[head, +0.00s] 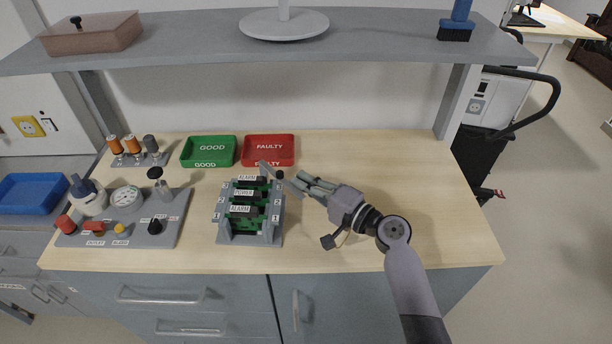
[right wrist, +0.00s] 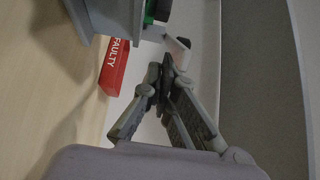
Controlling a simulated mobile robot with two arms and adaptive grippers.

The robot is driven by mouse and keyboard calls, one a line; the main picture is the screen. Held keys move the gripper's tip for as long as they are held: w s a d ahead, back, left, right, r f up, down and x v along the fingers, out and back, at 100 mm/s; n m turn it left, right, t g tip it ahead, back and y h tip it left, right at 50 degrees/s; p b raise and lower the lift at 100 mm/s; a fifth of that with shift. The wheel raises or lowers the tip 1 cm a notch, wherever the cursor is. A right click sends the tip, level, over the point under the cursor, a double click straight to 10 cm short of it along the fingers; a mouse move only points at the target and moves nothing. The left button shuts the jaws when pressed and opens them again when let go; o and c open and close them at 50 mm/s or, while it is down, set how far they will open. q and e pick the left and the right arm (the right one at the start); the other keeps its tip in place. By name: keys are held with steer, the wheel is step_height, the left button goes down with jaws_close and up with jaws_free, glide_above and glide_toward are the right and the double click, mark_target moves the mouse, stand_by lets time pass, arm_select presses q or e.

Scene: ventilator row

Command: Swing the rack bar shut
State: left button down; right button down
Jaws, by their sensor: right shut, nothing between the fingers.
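The grey rack (head: 222,228) stands on the bench and holds several green boards with ALARM and POWER labels. The rack bar (head: 266,167) is a short grey piece at the rack's far right corner, with a dark knob near its end. It looks swung away from the board fronts; its exact angle is hard to tell. My right gripper (head: 300,182) is shut and empty, just right of the bar. In the right wrist view the closed fingertips (right wrist: 162,80) are close to the pale bar (right wrist: 172,46) and its dark end; contact cannot be told. My left gripper is not in view.
A green GOOD tray (head: 209,164) and a red FAULTY tray (head: 269,162) lie behind the rack. A gauge panel (head: 150,238) stands to the left. A grey shelf (head: 200,52) overhangs the back. The bench's right side (head: 450,215) is clear.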

steer(key=s+a+m+t+h, duration=0.1)
steer(key=s+m+t+h+p, duration=0.1)
steer(key=shift+a+r+t+h+p, duration=0.15)
steer(key=shift+a+t+h+p, duration=0.15)
steer(key=shift+a+h, duration=0.1)
steer(key=shift+s+a, duration=0.6)
steer(key=shift+a, duration=0.2)
steer(key=shift+s+a, duration=0.55)
steer(key=shift+a, duration=0.25)
